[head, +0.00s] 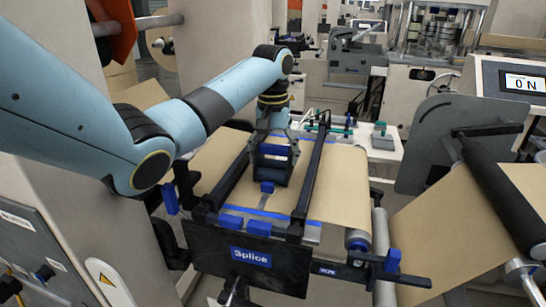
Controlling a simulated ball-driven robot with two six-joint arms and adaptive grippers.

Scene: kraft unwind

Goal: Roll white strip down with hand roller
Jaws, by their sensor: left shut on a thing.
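My left gripper (270,182) points down over the splice table (250,258), between its two dark rails. It is shut on the hand roller, whose blue part (267,187) shows just below the fingers. A narrow grey piece runs down from there to the brown paper. The fingers and wrist hide most of the roller. I cannot clearly make out the white strip; a thin blue line crosses the paper just in front of the gripper. I cannot tell whether the roller touches the paper. My right gripper is not in view.
The brown paper web (345,185) lies across the table and continues right over a dark roller (503,195). Dark rails (308,178) flank the gripper closely.

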